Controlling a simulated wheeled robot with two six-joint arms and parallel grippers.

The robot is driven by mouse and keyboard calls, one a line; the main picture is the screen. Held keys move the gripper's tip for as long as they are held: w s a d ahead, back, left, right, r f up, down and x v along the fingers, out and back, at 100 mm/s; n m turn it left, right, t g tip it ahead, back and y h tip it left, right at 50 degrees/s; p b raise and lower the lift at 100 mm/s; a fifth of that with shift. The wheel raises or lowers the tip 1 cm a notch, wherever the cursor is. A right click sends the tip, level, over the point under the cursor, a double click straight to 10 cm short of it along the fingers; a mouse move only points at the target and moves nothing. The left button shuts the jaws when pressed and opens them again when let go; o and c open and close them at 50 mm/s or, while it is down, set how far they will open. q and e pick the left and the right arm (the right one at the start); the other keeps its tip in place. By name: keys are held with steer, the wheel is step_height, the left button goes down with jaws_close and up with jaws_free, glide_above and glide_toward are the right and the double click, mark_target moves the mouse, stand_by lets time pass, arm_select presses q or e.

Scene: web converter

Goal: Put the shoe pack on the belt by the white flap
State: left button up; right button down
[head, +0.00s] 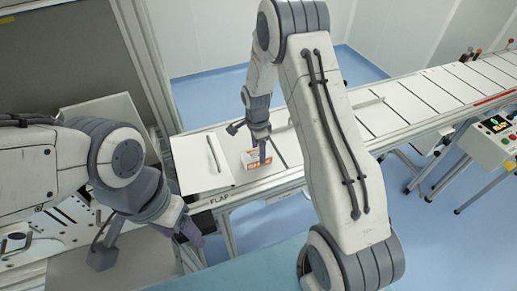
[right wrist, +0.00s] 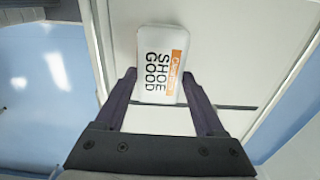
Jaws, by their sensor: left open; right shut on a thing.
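The shoe pack (right wrist: 161,65) is a small white packet with an orange patch and the words SHOE GOOD. In the right wrist view it sits between the two fingers of my right gripper (right wrist: 160,78), which is shut on it. In the head view the pack (head: 250,158) is over the belt (head: 285,147), just right of the white flap (head: 201,163); my right gripper (head: 263,153) partly hides it. I cannot tell whether the pack touches the belt. My left gripper (head: 196,238) is open, apart from the pack, in front of the flap.
The conveyor runs to the upper right, with slatted sections (head: 440,88). A control box (head: 492,137) with a lit display stands at the right. A metal frame post (head: 150,70) rises behind the flap.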

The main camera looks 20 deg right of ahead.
steer(key=shift+f, duration=0.15)
jaws_free()
